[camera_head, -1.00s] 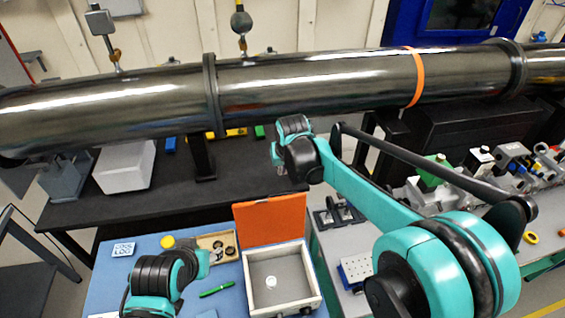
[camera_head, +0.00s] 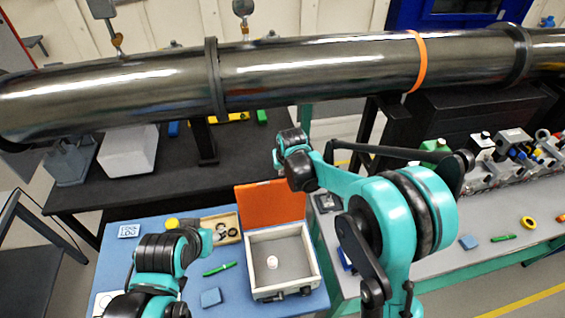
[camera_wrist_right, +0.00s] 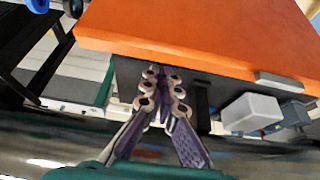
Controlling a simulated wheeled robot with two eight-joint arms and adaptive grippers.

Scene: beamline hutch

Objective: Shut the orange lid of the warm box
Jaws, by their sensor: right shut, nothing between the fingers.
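The warm box (camera_head: 316,268) is a white open-topped box on the blue mat. Its orange lid (camera_head: 270,205) stands raised at the box's back edge, so the box is open. A small white round item (camera_head: 272,262) lies inside. In the right wrist view the lid (camera_wrist_right: 200,35) fills the top as a broad orange slab. My right gripper (camera_wrist_right: 163,75) is shut and empty, with its fingertips close to the lid's edge; I cannot tell if they touch. In the head view the right gripper (camera_head: 279,162) hangs above and behind the lid. My left gripper (camera_head: 206,240) is left of the box, its fingers unclear.
A parts tray (camera_head: 238,228), a green pen (camera_head: 219,269) and a blue block (camera_head: 210,298) lie left of the box. The large metal pipe (camera_head: 320,70) crosses behind. A grey bench (camera_head: 480,225) with hardware stands to the right.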

